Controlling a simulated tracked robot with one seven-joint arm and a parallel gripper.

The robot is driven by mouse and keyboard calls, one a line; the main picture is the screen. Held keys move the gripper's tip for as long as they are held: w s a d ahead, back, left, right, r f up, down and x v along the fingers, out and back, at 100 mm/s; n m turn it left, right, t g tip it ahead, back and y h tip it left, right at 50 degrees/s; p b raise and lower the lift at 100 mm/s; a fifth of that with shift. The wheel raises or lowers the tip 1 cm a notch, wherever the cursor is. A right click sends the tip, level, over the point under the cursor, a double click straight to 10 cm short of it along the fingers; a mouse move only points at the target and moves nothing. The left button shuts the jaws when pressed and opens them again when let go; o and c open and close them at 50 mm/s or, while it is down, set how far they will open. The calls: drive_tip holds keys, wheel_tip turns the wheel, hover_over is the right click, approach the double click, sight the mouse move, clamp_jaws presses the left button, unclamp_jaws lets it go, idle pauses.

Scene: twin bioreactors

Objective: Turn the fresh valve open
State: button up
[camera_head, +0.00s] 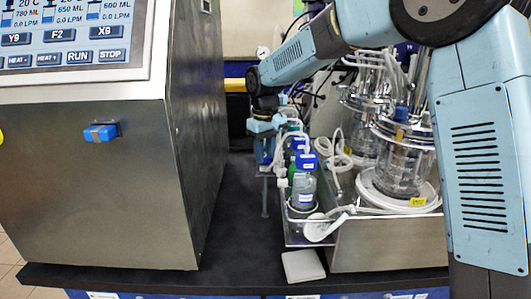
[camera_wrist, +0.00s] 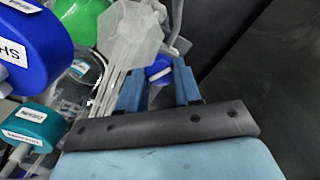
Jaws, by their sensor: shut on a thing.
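My gripper (camera_wrist: 158,88) has its two blue fingers on either side of a small blue part with a whitish section (camera_wrist: 158,70), which I take to be the fresh valve. The fingers hide its sides, and I cannot tell how far its handle is turned. In the head view my gripper (camera_head: 264,148) points down beside the row of bottles, above a thin dark post. The valve cannot be made out there behind my gripper.
Blue-capped bottles (camera_head: 304,185) stand in a clear tray right of my gripper. Glass vessels (camera_head: 400,165) stand farther right. A steel cabinet (camera_head: 90,190) with a blue knob (camera_head: 101,133) fills the left. Bare black bench (camera_head: 235,235) lies between.

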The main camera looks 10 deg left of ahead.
sight(265, 156)
drive_tip(key=n, duration=0.5)
drive_tip(key=shift+w+n, duration=0.1)
drive_tip(key=shift+n, duration=0.3)
drive_tip(key=shift+d, duration=0.1)
drive_tip(key=o, duration=1)
drive_tip(key=shift+o, duration=0.2)
wheel_tip(265, 156, up, 14)
drive_tip(key=shift+f, duration=0.15)
